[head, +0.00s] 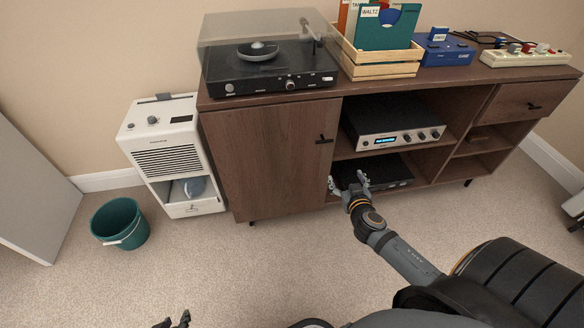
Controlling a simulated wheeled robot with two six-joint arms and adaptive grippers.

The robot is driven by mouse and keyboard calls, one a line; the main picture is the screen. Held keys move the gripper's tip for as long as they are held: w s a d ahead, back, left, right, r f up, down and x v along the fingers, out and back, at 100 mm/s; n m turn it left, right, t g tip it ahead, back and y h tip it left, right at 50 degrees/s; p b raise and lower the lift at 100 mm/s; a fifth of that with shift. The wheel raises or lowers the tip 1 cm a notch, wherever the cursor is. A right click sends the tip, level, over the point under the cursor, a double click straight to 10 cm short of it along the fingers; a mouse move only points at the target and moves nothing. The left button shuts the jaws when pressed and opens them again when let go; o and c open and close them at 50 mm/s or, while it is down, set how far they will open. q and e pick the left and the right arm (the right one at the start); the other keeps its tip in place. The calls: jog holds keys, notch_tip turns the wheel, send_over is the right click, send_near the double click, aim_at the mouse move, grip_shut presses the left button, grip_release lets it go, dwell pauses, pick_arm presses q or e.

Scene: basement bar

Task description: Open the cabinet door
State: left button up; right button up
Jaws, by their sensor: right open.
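The brown wooden cabinet (437,86) stands against the wall. Its door (263,160) is on the left side and looks shut, flush with the front. A small black handle (323,139) sits near the door's right edge. My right gripper (348,184) is open and empty, below and slightly right of the handle, in front of the lower open shelf. It does not touch the handle; whether it touches the door's edge I cannot tell. Only the dark tips of my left gripper (175,321) show at the bottom edge, over the carpet, far from the door.
A white dehumidifier-like appliance (166,147) stands left of the cabinet, with a green bucket (119,222) beside it. A turntable (266,75) and record crate (382,71) stand on top. The carpet before the door is clear.

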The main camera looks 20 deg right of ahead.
aim_at(325, 142)
jog(key=w+a+r+t+y+b, duration=0.1)
jog(key=a+r+t+b, duration=0.35)
jog(key=r, duration=0.35)
jog(key=shift+m+g, duration=0.3)
jog(key=shift+g, duration=0.15)
jog(key=x, duration=0.5)
jog(key=shift+w+a+r, duration=0.1)
jog(key=shift+w+a, duration=0.05)
jog(key=shift+w, duration=0.15)
jog(key=x, duration=0.4)
jog(key=shift+p, duration=0.3)
jog(key=shift+w, duration=0.5)
pick_arm(q)
jog(key=w+d+r+t, duration=0.1)
jog(key=w+r+t, duration=0.1)
jog(key=w+r, duration=0.2)
jog(key=shift+d+r+t, duration=0.15)
jog(key=shift+r+t, duration=0.25)
jog(key=shift+r, duration=0.5)
pick_arm(e)
jog(key=shift+c, duration=0.4)
grip_shut()
jog(key=shift+s, duration=0.15)
